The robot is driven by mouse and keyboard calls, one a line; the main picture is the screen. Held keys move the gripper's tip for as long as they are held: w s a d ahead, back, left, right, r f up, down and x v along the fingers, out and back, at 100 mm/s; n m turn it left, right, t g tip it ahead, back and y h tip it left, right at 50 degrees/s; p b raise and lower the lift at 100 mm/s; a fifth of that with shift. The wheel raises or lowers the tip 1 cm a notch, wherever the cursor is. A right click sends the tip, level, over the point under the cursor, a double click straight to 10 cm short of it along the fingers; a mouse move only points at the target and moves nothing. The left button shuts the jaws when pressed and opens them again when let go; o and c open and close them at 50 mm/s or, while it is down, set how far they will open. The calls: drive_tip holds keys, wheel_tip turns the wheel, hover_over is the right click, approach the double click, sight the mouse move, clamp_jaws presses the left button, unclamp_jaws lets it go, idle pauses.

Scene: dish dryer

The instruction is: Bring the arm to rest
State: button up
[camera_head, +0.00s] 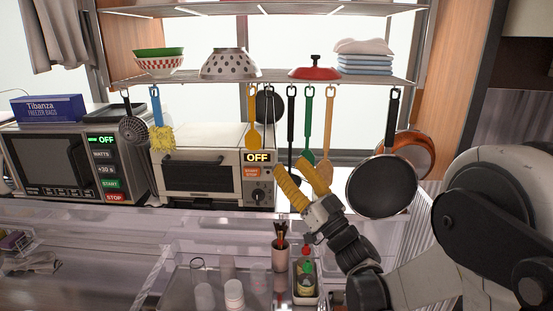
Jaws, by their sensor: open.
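My gripper (300,183) is in the middle of the view, its yellow fingers apart and empty. It points up and to the left, in front of the hanging utensils and just right of the white toaster oven (185,175). My arm (410,285) comes in from the right, bends low and rises to the gripper. The fingers overlap the lower ends of the hanging utensils in the picture; I cannot tell whether they touch.
A black pan (381,187) hangs right of my gripper. A rack shelf (270,80) with bowls and a red lid (315,72) is above. A microwave (55,165) stands left. Below are a utensil cup (281,257), a bottle caddy (306,280) and several glasses on a tray.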

drive_tip(key=w+d+r+m+t+h, duration=0.1)
drive_tip(key=d+r+m+t+h, duration=0.15)
drive_tip(key=d+m+h, duration=0.4)
drive_tip(key=s+d+f+m+g+h, duration=0.2)
drive_tip(key=s+d+f+g+h, duration=0.3)
drive_tip(key=d+h, duration=0.4)
drive_tip(key=s+f+g, duration=0.4)
drive_tip(key=s+f, duration=0.3)
drive_tip(key=s, duration=0.5)
drive_tip(key=s+f+n+g, duration=0.1)
drive_tip(key=s+f+g, duration=0.4)
drive_tip(key=s, duration=0.7)
wheel_tip(320, 180, down, 2)
drive_tip(key=shift+s+f, duration=0.15)
drive_tip(key=shift+f, duration=0.05)
